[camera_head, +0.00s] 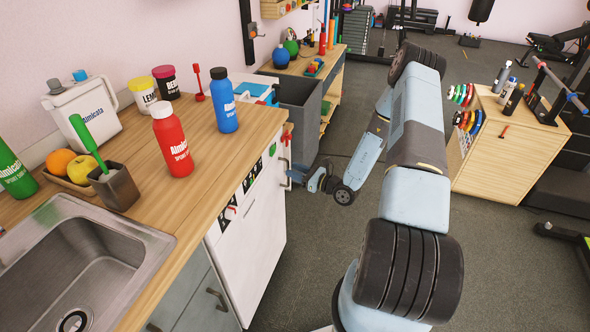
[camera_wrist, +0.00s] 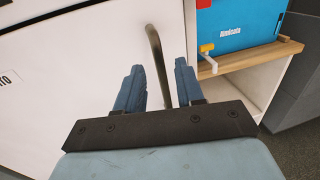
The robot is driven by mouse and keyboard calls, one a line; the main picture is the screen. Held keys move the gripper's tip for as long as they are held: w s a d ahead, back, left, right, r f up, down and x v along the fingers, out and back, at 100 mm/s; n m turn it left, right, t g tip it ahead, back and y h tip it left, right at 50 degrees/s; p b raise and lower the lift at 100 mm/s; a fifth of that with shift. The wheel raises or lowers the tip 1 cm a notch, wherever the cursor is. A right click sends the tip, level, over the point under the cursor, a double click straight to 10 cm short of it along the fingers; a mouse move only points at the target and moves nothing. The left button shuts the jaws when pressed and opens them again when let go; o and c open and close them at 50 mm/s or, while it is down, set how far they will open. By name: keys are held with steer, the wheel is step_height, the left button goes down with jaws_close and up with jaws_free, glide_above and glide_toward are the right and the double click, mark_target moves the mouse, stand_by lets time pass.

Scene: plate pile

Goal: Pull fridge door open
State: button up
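The fridge door (camera_head: 262,238) is a white panel under the wooden counter in the head view, and it looks shut. It also fills the left of the wrist view (camera_wrist: 95,60). Its grey bar handle (camera_wrist: 153,42) runs near the door's right edge. My gripper (camera_wrist: 160,66) is open, with one blue finger on each side of the handle. The handle passes between the fingers, and gaps show on both sides. In the head view my gripper (camera_head: 300,177) is small at the door's far edge, and finger contact cannot be told there.
The wooden counter (camera_head: 150,215) above the door holds bottles, a fruit tray and a sink (camera_head: 75,265). An open shelf (camera_wrist: 240,75) with a blue board stands right of the door. A grey bin (camera_head: 300,110) is beyond my gripper. The floor before the door is clear.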

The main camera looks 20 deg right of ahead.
steer(key=shift+x, duration=0.95)
steer(key=shift+c, duration=0.4)
jaws_close()
